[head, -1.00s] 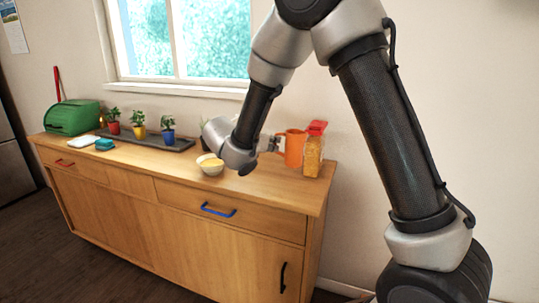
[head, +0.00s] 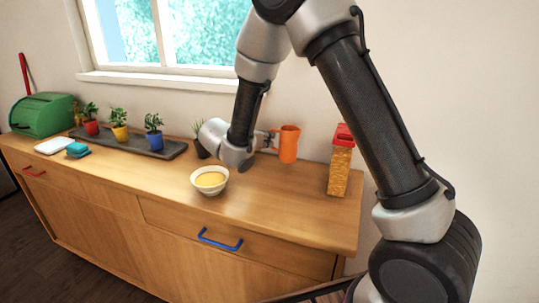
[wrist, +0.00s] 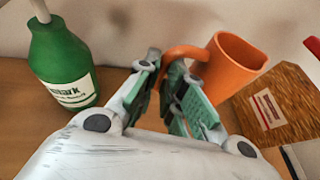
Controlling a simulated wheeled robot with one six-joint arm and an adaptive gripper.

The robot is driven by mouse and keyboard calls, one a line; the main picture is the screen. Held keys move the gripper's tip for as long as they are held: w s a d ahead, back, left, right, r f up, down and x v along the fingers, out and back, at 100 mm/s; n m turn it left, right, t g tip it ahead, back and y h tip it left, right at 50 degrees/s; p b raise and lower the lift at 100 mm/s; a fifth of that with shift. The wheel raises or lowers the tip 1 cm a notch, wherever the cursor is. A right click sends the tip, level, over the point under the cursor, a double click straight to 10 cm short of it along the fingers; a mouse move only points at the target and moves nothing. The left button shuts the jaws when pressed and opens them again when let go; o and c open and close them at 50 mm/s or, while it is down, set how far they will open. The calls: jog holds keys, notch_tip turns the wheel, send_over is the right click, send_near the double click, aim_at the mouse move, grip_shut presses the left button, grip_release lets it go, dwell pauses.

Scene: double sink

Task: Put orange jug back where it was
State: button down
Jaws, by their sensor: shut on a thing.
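The orange jug (head: 288,143) is upright near the wall at the back of the wooden counter, left of the red-lidded container. I cannot tell whether its base touches the counter. My gripper (head: 268,141) is at its left side, shut on its handle. In the wrist view, my gripper's fingers (wrist: 172,84) close around the orange handle, and the jug (wrist: 232,62) shows its open top, with no contents visible. The lower part of the jug is partly hidden by a finger there.
A container with a red lid (head: 340,165) stands to the right. A bowl of yellow food (head: 210,180) is in front of my wrist. A green bottle (wrist: 62,65) stands left of my gripper. Potted plants on a dark tray (head: 130,143) are further left. The front right counter is clear.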

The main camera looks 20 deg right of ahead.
jog(key=shift+f, duration=2.25)
jog(key=c, duration=1.5)
grip_release()
jog(key=shift+f, duration=0.2)
